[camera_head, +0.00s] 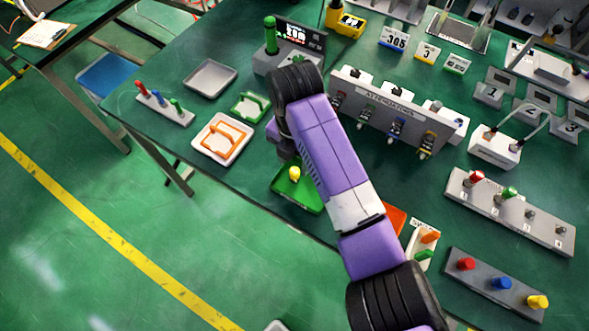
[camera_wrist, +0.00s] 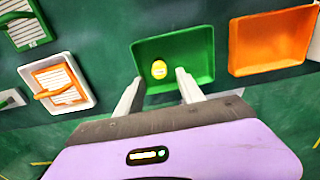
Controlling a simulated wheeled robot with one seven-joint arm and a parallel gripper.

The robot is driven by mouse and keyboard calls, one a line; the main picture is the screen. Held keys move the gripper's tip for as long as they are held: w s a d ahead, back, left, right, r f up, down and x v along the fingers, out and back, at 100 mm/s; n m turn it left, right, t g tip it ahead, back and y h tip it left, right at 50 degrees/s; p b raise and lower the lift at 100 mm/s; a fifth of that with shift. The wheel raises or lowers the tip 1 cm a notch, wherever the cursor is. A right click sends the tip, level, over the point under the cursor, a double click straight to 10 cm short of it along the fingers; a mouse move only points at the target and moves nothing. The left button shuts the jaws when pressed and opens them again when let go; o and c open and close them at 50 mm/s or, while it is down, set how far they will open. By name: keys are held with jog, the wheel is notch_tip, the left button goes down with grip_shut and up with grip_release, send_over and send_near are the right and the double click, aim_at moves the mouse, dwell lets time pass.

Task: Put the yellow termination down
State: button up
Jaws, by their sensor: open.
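A small yellow termination (camera_head: 294,174) rests in the green tray (camera_head: 308,196) near the front edge of the bench. In the head view my arm hides part of the tray.
An orange tray (camera_wrist: 270,40) lies right of the green one. A white tray (camera_head: 223,139) with an orange-handled item lies left. The grey attenuator rack (camera_head: 385,108) stands behind my arm. Another rack (camera_head: 490,283) at lower right holds red, blue and yellow caps.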

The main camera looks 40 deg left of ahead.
aim_at(295, 172)
notch_tip(295, 172, up, 6)
jog(key=shift+r+b, duration=0.15)
jog(key=shift+b, duration=0.2)
dwell(0.4)
